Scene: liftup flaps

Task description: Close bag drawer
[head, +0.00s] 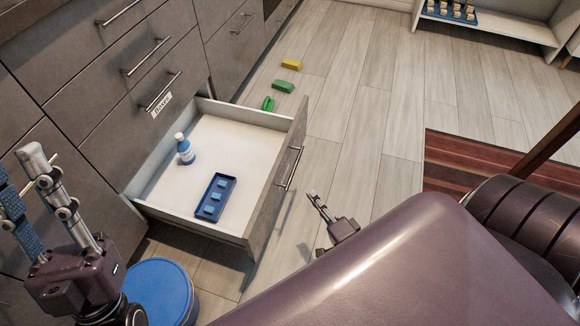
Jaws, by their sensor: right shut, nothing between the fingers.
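A grey-fronted drawer (258,208) with a white inside stands pulled out from the lower cabinet. It holds a blue-and-white bottle (184,149) and a blue tray (227,184) with several light blue blocks. Its bar handle (289,168) is on the outer side of the front. My right gripper (314,199) is shut and empty, to the right of the drawer front and apart from the handle.
Shut drawers (130,60) surround it; a small label (161,105) sits above, hard to read. A blue round container (158,291) stands below it. Yellow (291,64) and green (283,86) blocks lie on the floor beyond. Wooden floor right of the drawer is mostly clear.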

